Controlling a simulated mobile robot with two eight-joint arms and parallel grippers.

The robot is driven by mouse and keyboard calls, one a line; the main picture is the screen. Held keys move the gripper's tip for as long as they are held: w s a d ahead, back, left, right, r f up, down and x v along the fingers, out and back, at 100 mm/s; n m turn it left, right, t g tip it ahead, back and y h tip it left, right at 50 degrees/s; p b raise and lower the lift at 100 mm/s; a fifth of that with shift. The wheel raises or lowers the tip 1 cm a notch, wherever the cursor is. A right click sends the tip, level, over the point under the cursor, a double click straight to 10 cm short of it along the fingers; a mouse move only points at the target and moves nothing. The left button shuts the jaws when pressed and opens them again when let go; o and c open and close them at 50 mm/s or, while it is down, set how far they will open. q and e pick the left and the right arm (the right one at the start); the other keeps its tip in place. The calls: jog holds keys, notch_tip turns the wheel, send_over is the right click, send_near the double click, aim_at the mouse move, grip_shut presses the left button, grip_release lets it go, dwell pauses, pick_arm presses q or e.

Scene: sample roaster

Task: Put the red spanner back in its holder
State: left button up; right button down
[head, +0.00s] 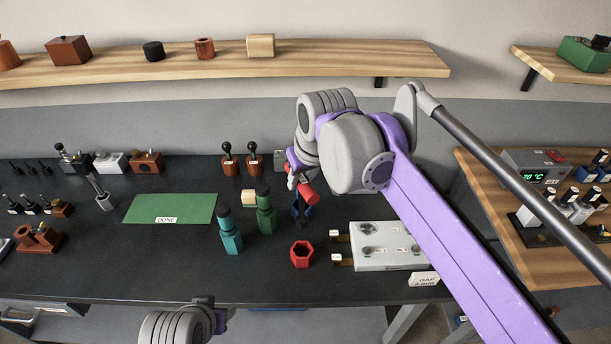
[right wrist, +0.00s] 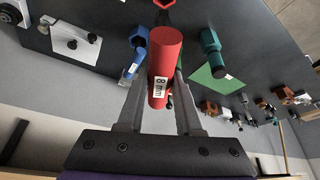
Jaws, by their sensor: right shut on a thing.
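The red spanner (head: 309,193) is in my right gripper (head: 296,180), held in the air above the dark bench. In the right wrist view the spanner (right wrist: 166,62) is a red cylinder with an "8 mm" label between the two fingers. The red holder (head: 301,256) is a hexagonal cup with an open, empty top, standing on the bench nearer the front edge than the spanner. Its edge shows at the top of the right wrist view (right wrist: 164,3). The spanner is apart from the holder. My left gripper is out of view; only my left arm shows at the bottom.
A teal spanner in its holder (head: 231,240) and a green one (head: 265,214) stand left of the red holder. A blue one (head: 302,213) is behind it, partly hidden. A white fixture (head: 385,254) lies to the right. A green mat (head: 165,209) is at the left.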

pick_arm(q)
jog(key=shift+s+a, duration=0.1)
pick_arm(e)
jog(key=shift+s+a, duration=0.1)
jog(key=shift+s, duration=0.05)
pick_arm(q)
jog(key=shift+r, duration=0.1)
pick_arm(e)
jog(key=shift+f, duration=0.4)
notch_tip(320, 180, down, 5)
jog(key=shift+r+b, duration=0.1)
jog(key=shift+b, duration=1.05)
jog(key=shift+f, duration=0.25)
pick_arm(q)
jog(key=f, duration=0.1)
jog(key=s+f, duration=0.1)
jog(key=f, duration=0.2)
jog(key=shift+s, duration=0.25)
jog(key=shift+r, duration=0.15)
